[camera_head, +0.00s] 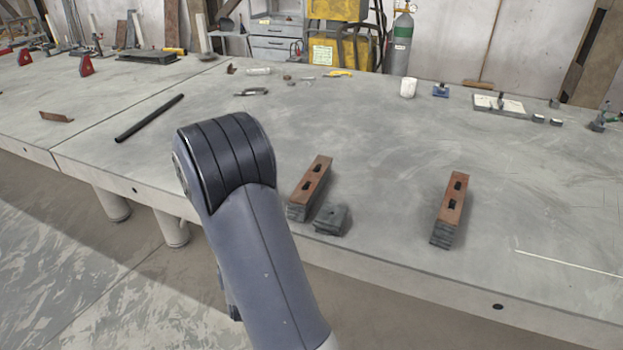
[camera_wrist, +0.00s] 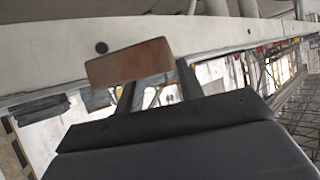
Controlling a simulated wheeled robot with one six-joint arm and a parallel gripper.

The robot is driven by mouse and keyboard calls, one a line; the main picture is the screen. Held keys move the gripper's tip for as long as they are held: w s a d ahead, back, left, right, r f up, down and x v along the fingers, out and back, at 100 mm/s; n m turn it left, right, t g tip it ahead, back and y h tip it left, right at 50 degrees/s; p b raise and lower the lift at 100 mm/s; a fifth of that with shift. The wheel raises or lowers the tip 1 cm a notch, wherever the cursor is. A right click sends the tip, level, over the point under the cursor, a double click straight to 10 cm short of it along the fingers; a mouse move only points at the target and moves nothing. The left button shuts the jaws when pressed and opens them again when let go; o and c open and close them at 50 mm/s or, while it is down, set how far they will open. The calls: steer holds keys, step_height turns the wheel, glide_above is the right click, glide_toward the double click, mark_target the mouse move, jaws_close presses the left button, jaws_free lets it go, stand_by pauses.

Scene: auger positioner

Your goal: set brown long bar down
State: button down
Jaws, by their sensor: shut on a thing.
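A brown bar (camera_wrist: 130,62) is held between the two fingers of my gripper (camera_wrist: 156,76) in the wrist view. It overlaps the table's front edge in that view, and I cannot tell whether it touches anything beyond the fingers. In the head view my own arm hides the gripper and the held bar. Two other brown bars with dark slots lie on grey block stacks on the table: the left one (camera_head: 314,176) just right of my arm, the right one (camera_head: 453,198) farther right.
A small grey block (camera_head: 331,219) sits beside the left stack. The grey tabletop (camera_head: 385,170) is clear between the two stacks. A black rod (camera_head: 149,118) lies to the left. A white cup (camera_head: 408,88) and small tools are at the back. A thin white strip (camera_head: 568,263) lies at right.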

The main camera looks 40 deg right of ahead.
steer(key=w+d+r+m+g+h, duration=0.1)
steer(key=d+r+m+g+h, duration=0.4)
steer(key=d+r, duration=1.1)
steer(key=shift+w+d+r+m+g+h, duration=0.3)
steer(key=shift+d+m, duration=0.35)
steer(key=shift+m, duration=0.55)
